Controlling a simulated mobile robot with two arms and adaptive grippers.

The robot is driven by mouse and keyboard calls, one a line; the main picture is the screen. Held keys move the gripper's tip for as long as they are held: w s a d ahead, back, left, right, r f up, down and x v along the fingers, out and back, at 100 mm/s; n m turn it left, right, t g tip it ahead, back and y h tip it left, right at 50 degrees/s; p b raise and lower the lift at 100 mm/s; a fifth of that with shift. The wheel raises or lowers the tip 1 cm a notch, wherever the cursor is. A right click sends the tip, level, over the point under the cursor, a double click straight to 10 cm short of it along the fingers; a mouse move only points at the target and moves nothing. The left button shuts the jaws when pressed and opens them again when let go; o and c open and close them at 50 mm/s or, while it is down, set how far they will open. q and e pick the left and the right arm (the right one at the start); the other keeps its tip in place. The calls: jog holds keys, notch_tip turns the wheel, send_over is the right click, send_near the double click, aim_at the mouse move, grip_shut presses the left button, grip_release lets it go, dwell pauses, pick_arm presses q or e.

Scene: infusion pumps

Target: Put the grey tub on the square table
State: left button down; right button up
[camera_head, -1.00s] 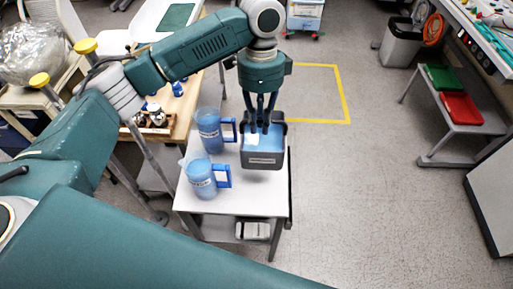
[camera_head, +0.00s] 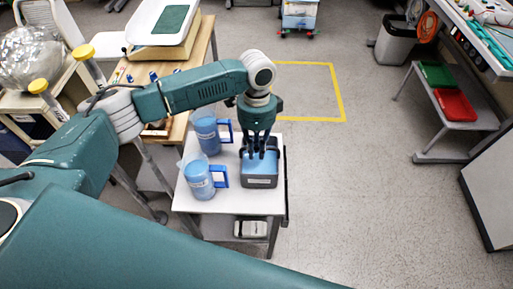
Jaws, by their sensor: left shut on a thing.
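The grey tub (camera_head: 260,181), with blue showing inside and a small label on its front, is at the right part of the small white-topped table (camera_head: 222,203). It appears to rest on the table top, though a small gap underneath cannot be ruled out. My left gripper (camera_head: 259,152) points down into the tub and is shut on it, with the fingers partly hidden at the tub's rim. My right gripper is out of view.
Two blue jugs with blue handles, one behind (camera_head: 206,134) and one in front (camera_head: 198,179), stand on the table left of the tub. A wooden table (camera_head: 205,42) adjoins behind left. The floor to the right is open, up to a low shelf with a green tray (camera_head: 438,75) and red tray (camera_head: 455,105).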

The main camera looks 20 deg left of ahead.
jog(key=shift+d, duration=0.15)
pick_arm(q)
jog(key=c, duration=1.8)
grip_release()
jog(key=shift+o, duration=0.4)
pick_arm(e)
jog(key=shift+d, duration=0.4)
